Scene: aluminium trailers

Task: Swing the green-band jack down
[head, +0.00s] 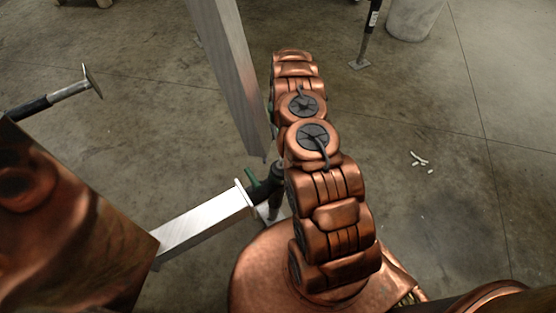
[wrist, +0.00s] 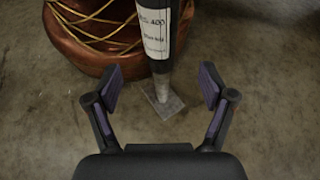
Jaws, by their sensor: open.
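A dark jack (wrist: 157,35) with a white printed label stands upright in the wrist view, its square foot plate (wrist: 165,101) on the floor. My gripper (wrist: 161,88) is open and empty. In the picture the jack's lower end lies between the fingertips, but no contact shows. In the head view a dark jack with a green part (head: 262,188) stands at the end of an aluminium beam (head: 205,218), partly behind my arm. I cannot tell if it is the one in the wrist view. No green band is clearly visible. My gripper is hidden in the head view.
Another jack (head: 62,94) lies raised, nearly level, at the left. A jack with a white label (head: 369,32) stands upright at the top, by a pale cylinder (head: 413,17). A large aluminium beam (head: 231,75) rises left of my arm. The floor at right is open, with small white scraps (head: 420,159).

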